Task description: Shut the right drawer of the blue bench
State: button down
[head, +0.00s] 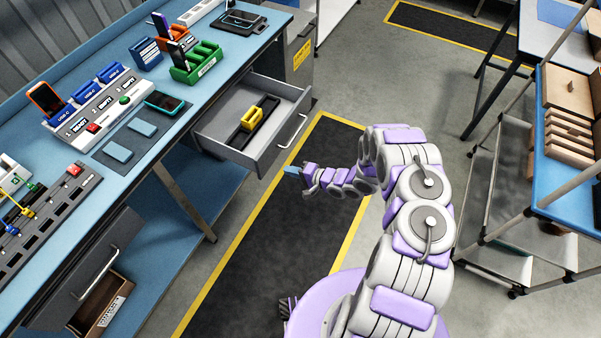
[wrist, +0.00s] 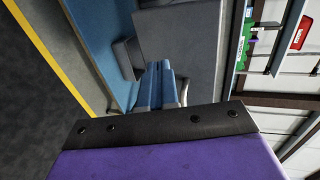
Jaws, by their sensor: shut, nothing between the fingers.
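The blue bench (head: 160,72) runs along the left of the head view. Its grey right drawer (head: 225,146) is pulled out toward the aisle, with a bar handle on its front. A yellow block (head: 251,118) and a dark strip lie inside it. The fingers hide part of a handle. I cannot tell whether they touch.
Another bench drawer (head: 85,270) is at lower left, above a box on the lower shelf. Chargers and holders (head: 195,62) crowd the benchtop. A cart with cartons (head: 570,130) stands at right.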

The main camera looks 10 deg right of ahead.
aim_at(267, 163)
jog(key=x, duration=0.6)
jog(key=shift+s+a+r+b, duration=0.1)
jog(key=shift+a+r+b, duration=0.15)
jog(key=shift+r+b, duration=0.1)
jog(key=shift+w+a, duration=0.35)
jog(key=shift+w, duration=0.05)
jog(key=shift+w+a+r, duration=0.1)
jog(key=shift+w+a, duration=0.05)
jog(key=shift+w, duration=0.05)
